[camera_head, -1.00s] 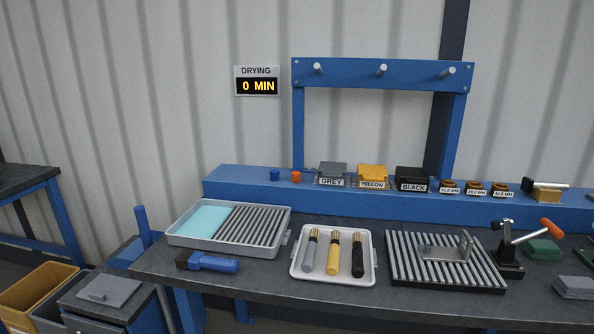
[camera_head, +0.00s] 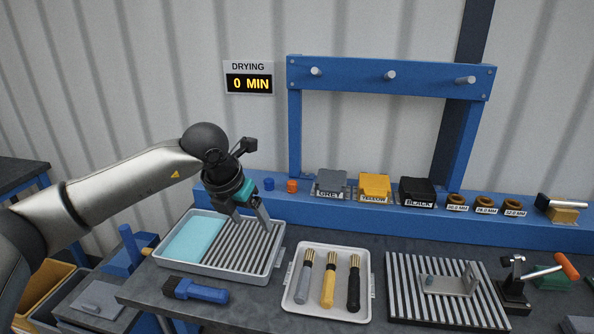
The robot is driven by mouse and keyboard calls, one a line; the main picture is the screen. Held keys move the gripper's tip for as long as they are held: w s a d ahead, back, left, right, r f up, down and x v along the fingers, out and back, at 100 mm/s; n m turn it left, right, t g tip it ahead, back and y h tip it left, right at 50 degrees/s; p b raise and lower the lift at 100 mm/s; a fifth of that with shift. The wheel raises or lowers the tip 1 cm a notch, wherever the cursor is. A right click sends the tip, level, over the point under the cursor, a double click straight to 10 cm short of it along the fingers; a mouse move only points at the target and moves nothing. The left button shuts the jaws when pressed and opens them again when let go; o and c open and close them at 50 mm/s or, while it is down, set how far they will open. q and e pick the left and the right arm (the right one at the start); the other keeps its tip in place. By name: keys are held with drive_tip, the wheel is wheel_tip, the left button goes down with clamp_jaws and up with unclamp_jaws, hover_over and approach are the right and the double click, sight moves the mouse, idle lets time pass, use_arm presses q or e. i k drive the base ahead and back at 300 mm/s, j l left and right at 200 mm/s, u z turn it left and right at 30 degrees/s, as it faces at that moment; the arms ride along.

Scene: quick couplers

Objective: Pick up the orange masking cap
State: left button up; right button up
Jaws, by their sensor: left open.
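The orange masking cap (camera_head: 292,185) stands on the blue shelf behind the bench, just right of a blue cap (camera_head: 269,184). My left gripper (camera_head: 254,226) is open and empty, pointing down over the ribbed part of the grey tray. It is in front of and to the left of the orange cap, apart from it. My right gripper is not in view.
The grey tray (camera_head: 238,269) has a light-blue pad and a ribbed rack. A white tray (camera_head: 291,300) holds several brushes or couplers. Grey, yellow (camera_head: 375,186) and black labelled blocks stand right of the cap. A blue frame (camera_head: 295,130) rises behind.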

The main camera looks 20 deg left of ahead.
sight(292, 184)
drive_tip(key=i+j, duration=0.2)
drive_tip(key=i, duration=0.3)
drive_tip(key=i+j, duration=0.15)
drive_tip(key=i, duration=0.35)
